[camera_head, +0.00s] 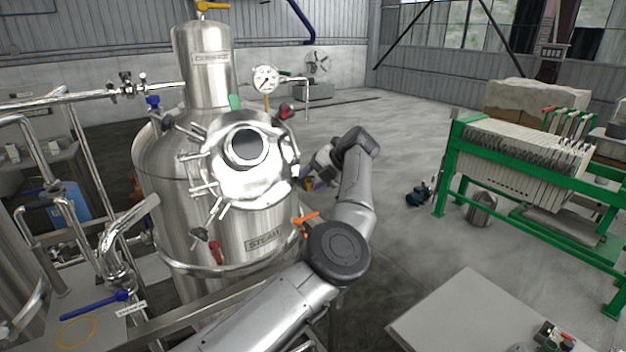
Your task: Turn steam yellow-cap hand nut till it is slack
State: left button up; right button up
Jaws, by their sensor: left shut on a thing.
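The steel tank (225,245) labelled STEAM stands left of centre. Its round manway lid (262,178) is closed and has several clamp bolts around its rim. A small yellow cap (309,184) shows just right of the lid, at my left gripper (307,178). The gripper is shut on the yellow-cap hand nut, reaching it from the right with its wrist partly hiding it. The nut's thread and how tight it is are too small to tell. My right gripper is not in view.
An orange-handled valve (307,217) and a red-handled valve (215,252) sit low on the tank. A pressure gauge (265,79) stands above the lid. A green-framed filter press (520,150) stands at the right. A grey table (470,315) is at lower right. Open floor lies between.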

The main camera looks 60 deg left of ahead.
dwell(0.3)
pick_arm(q)
jog(key=o, duration=0.9)
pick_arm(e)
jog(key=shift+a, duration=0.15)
